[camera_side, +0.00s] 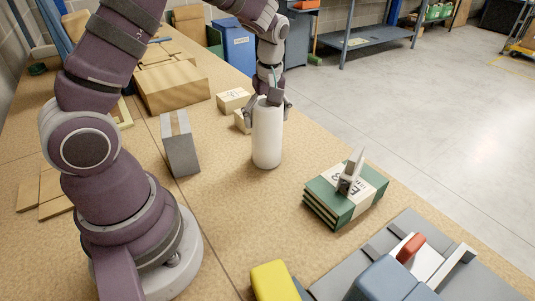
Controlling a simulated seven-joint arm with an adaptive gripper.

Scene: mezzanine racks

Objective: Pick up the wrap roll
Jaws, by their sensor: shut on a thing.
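The wrap roll (267,138) is a white upright cylinder near the middle of the bench. My gripper (266,103) comes down over its top from above. The fingers are shut on the upper part of the roll, one at each side. The roll's lower end is at or very near the bench top; I cannot tell whether it touches.
Small cartons (233,100) stand just behind the roll. A grey box (180,144) stands to its left. Green books (346,193) with a small device on top lie to the right. A yellow object (275,281) and a blue box (386,281) are in front. The bench between is clear.

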